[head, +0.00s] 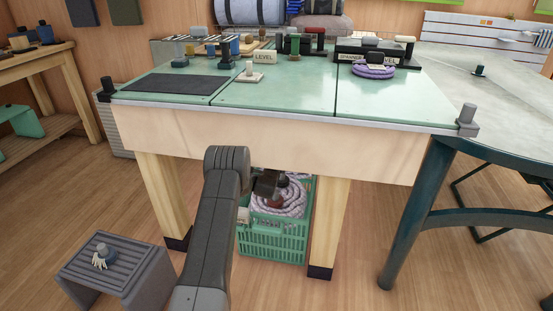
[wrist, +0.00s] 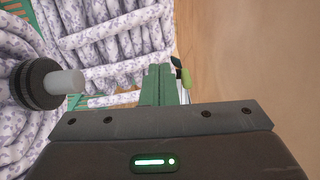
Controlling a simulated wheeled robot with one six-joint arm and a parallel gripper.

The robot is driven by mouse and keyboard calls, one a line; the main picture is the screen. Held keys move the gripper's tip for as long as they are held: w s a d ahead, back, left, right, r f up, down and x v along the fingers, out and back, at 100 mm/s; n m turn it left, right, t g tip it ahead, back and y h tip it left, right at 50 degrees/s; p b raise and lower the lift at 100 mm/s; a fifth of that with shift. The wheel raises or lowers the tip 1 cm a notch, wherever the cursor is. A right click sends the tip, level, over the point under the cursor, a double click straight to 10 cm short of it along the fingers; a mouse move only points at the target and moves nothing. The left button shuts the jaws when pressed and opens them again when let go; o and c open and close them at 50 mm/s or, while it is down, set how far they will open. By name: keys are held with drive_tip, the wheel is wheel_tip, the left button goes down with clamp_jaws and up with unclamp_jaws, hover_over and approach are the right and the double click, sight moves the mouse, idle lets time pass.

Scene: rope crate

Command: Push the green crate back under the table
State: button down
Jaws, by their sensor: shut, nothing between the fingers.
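The green crate (head: 272,240) stands on the floor below the table (head: 265,140), between the two front legs and close to the right one. Its slatted front is about level with the legs; its rear is hidden under the table. Coiled white-and-purple rope (head: 291,197) fills it and shows large in the wrist view (wrist: 115,40). My gripper (head: 267,184) is at the crate's upper part, below the tabletop's front edge, partly hidden by my arm. In the wrist view its fingers (wrist: 162,85) are together and empty, beside the rope. I cannot tell whether they touch the crate.
The right front leg (head: 328,225) stands close beside the crate. A grey step stool (head: 118,270) is at the lower left, with a small object on it. A dark green round-edged table (head: 405,225) stands at right. The tabletop holds tools and a purple rope coil (head: 373,71).

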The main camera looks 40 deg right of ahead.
drive_tip(key=shift+p+v, duration=0.35)
drive_tip(key=shift+v, duration=1.1)
drive_tip(key=shift+d, duration=0.1)
